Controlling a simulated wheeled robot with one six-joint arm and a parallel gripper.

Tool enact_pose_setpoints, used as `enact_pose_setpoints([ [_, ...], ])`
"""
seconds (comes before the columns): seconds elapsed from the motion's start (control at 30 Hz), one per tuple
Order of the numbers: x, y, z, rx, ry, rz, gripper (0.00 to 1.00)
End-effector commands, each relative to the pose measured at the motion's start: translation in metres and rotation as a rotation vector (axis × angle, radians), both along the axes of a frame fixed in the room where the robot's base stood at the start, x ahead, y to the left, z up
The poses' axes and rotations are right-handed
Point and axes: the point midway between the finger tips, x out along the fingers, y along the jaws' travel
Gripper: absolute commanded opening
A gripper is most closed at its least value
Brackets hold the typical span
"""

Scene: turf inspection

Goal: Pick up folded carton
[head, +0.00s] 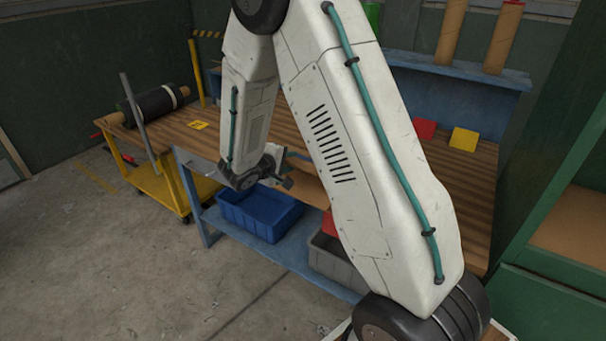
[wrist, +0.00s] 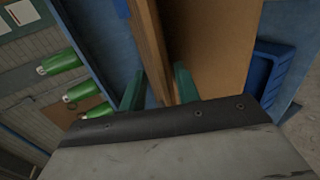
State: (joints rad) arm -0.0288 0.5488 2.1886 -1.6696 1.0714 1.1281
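A flat brown panel, which looks like the folded carton (head: 310,188), shows at the bench's front edge in the head view, partly hidden by my arm. In the wrist view a broad brown face (wrist: 222,40) fills the upper right, with a narrow brown strip (wrist: 150,45) along its left side. My gripper (wrist: 159,88) has its two green fingers apart, one on each side of this strip. I cannot tell whether they press on it. In the head view my gripper (head: 284,178) is small and dark at the carton's left end.
A wooden bench (head: 470,180) on a blue frame stands behind my arm. A blue bin (head: 260,214) and a grey bin (head: 335,262) are on its lower shelf. A yellow cart (head: 158,188) stands at left, a green cabinet (head: 550,195) at right. The floor at front left is clear.

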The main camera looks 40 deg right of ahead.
Motion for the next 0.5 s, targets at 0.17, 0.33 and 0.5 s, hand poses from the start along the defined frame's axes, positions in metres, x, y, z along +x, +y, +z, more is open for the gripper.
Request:
enact_pose_setpoints([
  [0.17,0.006,-0.022,-0.016,0.000,0.002,-0.004,0.32],
  [0.33,0.013,-0.038,-0.023,0.000,0.000,-0.002,0.32],
  [0.5,0.013,-0.040,-0.024,0.000,0.000,-0.001,0.32],
])
